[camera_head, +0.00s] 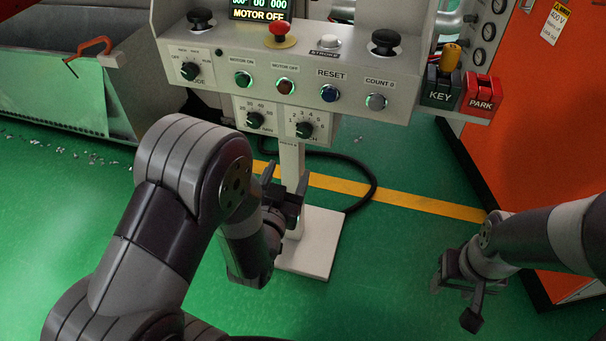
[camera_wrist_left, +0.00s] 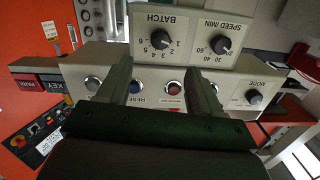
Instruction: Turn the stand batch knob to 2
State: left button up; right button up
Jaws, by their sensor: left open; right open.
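The batch knob (camera_head: 304,130) is a black round knob on the right lower panel of the stand. In the left wrist view the picture is upside down, and the batch knob (camera_wrist_left: 160,40) shows beneath its BATCH label, with numbers on its dial. I cannot tell for certain which number it points at. My left gripper (camera_head: 285,180) is open and empty, below the knob and apart from it. Its two fingers (camera_wrist_left: 160,70) spread on either side of the knob's direction in the left wrist view. My right gripper (camera_head: 456,301) is open and empty at the lower right.
The speed knob (camera_head: 255,120) sits just left of the batch knob. Above are lit buttons, a red mushroom button (camera_head: 279,29) and a mode knob (camera_head: 190,70). The stand's post (camera_head: 291,165) and white base (camera_head: 318,250) are below. An orange cabinet (camera_head: 540,120) stands right.

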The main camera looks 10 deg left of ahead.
aim_at(304, 134)
pick_arm(q)
jog(key=shift+t, duration=0.4)
jog(key=w+b, duration=0.1)
jog(key=w, duration=0.2)
jog(key=w+b, duration=0.1)
jog(key=w, duration=0.3)
jog(key=w+b, duration=0.1)
jog(key=w, duration=0.3)
jog(key=shift+w+f, duration=0.2)
jog(key=shift+f, duration=0.1)
jog(key=shift+w+r, duration=0.1)
jog(key=shift+w, duration=0.35)
pick_arm(e)
notch_tip(304, 134, down, 5)
jog(key=shift+r, duration=0.2)
pick_arm(q)
jog(key=c, duration=1.1)
